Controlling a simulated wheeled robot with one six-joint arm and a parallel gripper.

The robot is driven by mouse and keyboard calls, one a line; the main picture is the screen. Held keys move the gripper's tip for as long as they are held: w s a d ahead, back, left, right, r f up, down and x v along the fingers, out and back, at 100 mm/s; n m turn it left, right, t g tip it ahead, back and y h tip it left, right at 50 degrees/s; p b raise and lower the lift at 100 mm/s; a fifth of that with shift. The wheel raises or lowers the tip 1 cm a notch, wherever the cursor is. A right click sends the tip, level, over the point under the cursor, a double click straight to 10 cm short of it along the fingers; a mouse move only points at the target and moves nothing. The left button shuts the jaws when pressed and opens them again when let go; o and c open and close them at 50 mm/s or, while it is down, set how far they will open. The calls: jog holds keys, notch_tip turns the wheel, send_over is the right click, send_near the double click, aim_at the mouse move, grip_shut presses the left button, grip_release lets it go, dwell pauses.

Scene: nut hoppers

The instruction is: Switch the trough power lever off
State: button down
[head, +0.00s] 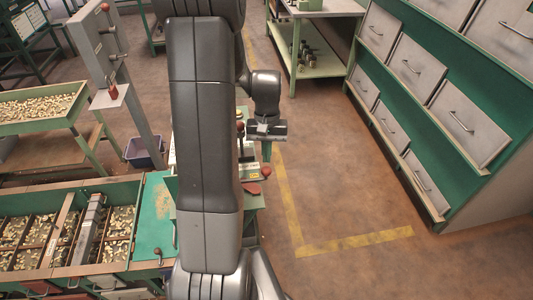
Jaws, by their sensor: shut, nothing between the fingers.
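My gripper (266,152) points down above the right end of a small control bench and is shut and empty. Beside it, to the left, a dark lever with a red knob (240,126) stands up from the bench, partly hidden by my arm. A red knob (266,172) and a flat red piece (252,188) show just below the gripper. A grey post (100,50) at the upper left also carries levers with red knobs (105,7). No label is readable, so I cannot tell which lever is the trough power lever.
A green trough of nuts (35,108) stands at the left, with a sorting bench with compartments (62,192) below it. Grey drawers (410,65) fill the right. The yellow-marked floor (345,205) is clear.

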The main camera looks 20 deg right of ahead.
aim_at(270, 169)
jog(key=shift+s+a+f, duration=0.1)
jog(key=shift+s+a, duration=0.05)
jog(key=shift+s, duration=0.1)
jog(key=shift+s+m, duration=0.4)
jog(key=shift+m, duration=0.1)
dwell(0.3)
jog(key=s+m+y, duration=0.1)
jog(key=s+m, duration=0.1)
jog(key=m, duration=0.1)
jog(key=shift+s+m+t, duration=0.3)
jog(key=shift+s+m, duration=0.05)
jog(key=shift+m, duration=0.05)
jog(key=s+a+m+t, duration=0.1)
jog(key=s+a+m, duration=0.1)
jog(key=m, duration=0.2)
jog(key=s+a+m, duration=0.2)
jog(key=m, duration=0.2)
jog(key=s+a+m+t, duration=0.1)
jog(key=s+a+m, duration=0.1)
jog(key=m, duration=0.2)
jog(key=shift+t+p, duration=0.3)
jog(key=shift+p, duration=0.1)
jog(key=shift+s+a, duration=0.1)
jog(key=shift+a, duration=0.2)
